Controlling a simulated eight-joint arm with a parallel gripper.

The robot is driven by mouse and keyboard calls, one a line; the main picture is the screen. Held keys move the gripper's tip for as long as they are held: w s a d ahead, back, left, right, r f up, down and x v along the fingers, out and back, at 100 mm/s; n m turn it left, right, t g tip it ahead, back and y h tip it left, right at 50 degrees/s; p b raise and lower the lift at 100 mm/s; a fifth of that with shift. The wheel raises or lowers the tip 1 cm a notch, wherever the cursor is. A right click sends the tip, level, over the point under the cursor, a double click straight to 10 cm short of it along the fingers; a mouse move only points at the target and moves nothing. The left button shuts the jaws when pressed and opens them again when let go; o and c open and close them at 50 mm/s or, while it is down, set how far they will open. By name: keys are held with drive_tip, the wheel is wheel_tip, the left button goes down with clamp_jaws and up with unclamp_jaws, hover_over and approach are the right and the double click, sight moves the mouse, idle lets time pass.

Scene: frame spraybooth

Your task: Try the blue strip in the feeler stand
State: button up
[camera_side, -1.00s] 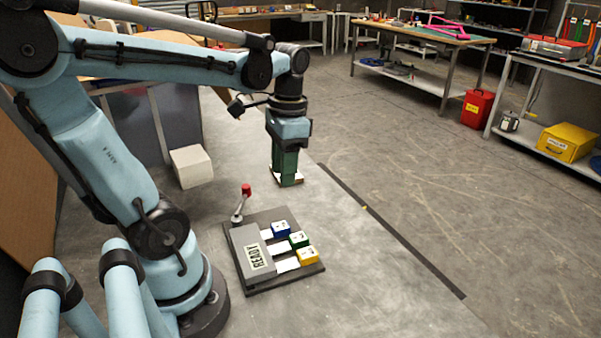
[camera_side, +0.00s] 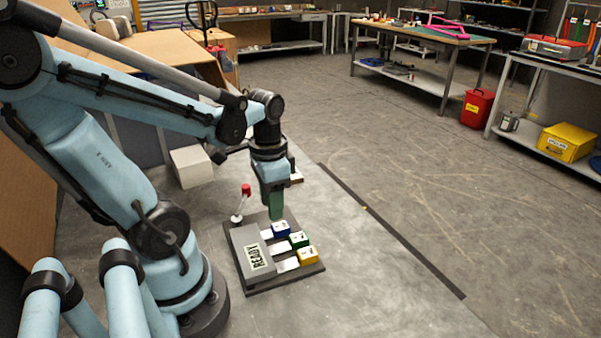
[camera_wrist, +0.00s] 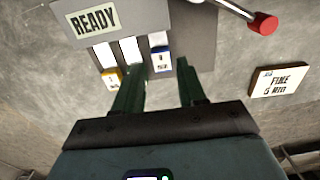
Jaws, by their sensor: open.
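The feeler stand (camera_side: 240,250) is a dark grey base with a raised block lettered READY. Several pale strips end in coloured blocks: the blue strip (camera_side: 281,230) farthest, then the green strip (camera_side: 298,240), then the yellow strip (camera_side: 308,255). My gripper (camera_side: 276,214) points down just above and behind the blue block.
A red-knobbed lever (camera_side: 245,190) rises at the stand's far left corner. A printed block (camera_wrist: 278,82) lies on the table; its small lettering is blurred. A pale box (camera_side: 192,167) stands behind the stand. The table right of the stand is clear.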

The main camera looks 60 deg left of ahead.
sight(274, 228)
drive_tip(key=shift+f, duration=3.05)
clamp_jaws()
